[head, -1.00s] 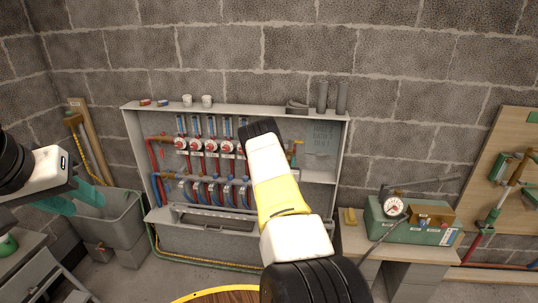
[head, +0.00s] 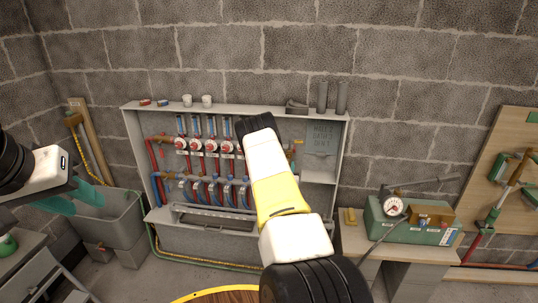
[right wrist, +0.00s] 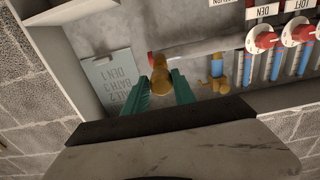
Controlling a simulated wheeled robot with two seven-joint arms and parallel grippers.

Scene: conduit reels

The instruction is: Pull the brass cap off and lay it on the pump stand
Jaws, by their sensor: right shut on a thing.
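The brass cap (right wrist: 160,82) sits between the teal fingertips of my right gripper (right wrist: 163,90) in the right wrist view. The gripper is shut on it, in front of the open manifold cabinet (head: 130,150). Grey backing shows between the cap and the brass fittings (right wrist: 220,84) beside it; I cannot tell whether it still touches the red-ended pipe (right wrist: 185,52). In the head view my right arm hides the gripper. The pump stand (head: 375,246) is at the right, with a green pump box (head: 415,232) on it. My left gripper (head: 85,197) hangs at the left; its opening is unclear.
A pressure gauge (head: 393,206) and lever top the pump box, and a small yellow-brown block (head: 350,217) lies at the stand's left. Red valve knobs (right wrist: 265,40) are close to my right gripper. A grey tub (head: 130,225) stands below my left gripper.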

